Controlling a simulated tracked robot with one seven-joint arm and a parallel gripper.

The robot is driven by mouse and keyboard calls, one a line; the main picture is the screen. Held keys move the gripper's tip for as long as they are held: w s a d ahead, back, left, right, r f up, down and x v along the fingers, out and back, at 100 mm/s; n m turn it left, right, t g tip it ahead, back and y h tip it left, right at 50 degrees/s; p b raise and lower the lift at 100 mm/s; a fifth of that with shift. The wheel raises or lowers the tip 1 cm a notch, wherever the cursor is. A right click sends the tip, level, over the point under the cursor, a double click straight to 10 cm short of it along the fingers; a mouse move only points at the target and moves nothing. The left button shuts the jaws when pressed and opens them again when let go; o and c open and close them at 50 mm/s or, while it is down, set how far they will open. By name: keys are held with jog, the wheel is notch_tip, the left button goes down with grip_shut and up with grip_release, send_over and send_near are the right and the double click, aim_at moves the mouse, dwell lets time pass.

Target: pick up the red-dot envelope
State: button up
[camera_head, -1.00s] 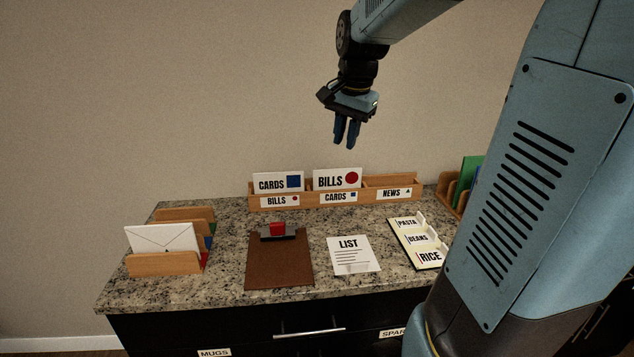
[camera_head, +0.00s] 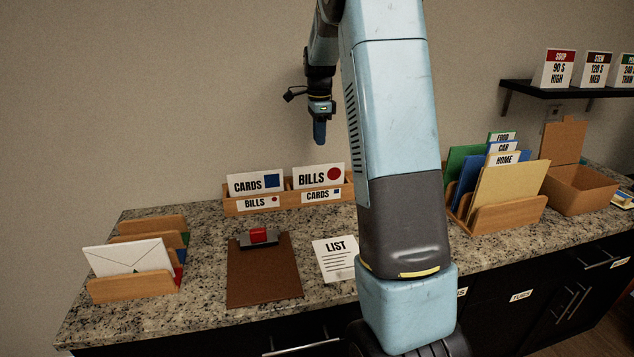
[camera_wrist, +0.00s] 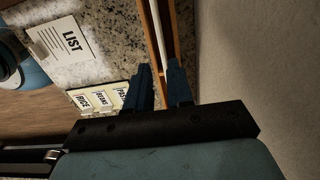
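The red-dot envelope (camera_head: 320,177) is a white card marked BILLS with a red dot. It stands upright in the wooden rack (camera_head: 232,208), in the slot labelled CARDS. A white envelope marked CARDS with a blue square (camera_head: 254,183) stands to its left, in the slot labelled BILLS. My gripper (camera_head: 320,135) hangs fingers down above the red-dot envelope, apart from it. In the wrist view the fingers (camera_wrist: 159,70) are open and empty, with a thin white upright edge (camera_wrist: 160,30) beyond the gap. My arm hides the rack's right end.
A brown clipboard (camera_head: 262,277) and a LIST sheet (camera_head: 336,262) lie in front of the rack. A letter holder with a plain envelope (camera_head: 130,256) stands left. A file sorter (camera_head: 513,214) and an open cardboard box (camera_head: 580,190) stand right. The wall is close behind.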

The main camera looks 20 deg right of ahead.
send_over(319, 172)
notch_tip(319, 172, down, 8)
jog(key=shift+w+r, duration=0.15)
jog(key=shift+r, duration=0.05)
jog(key=shift+d+f, duration=0.1)
jog(key=shift+f, duration=2.7)
jog(key=shift+c, duration=0.5)
grip_shut()
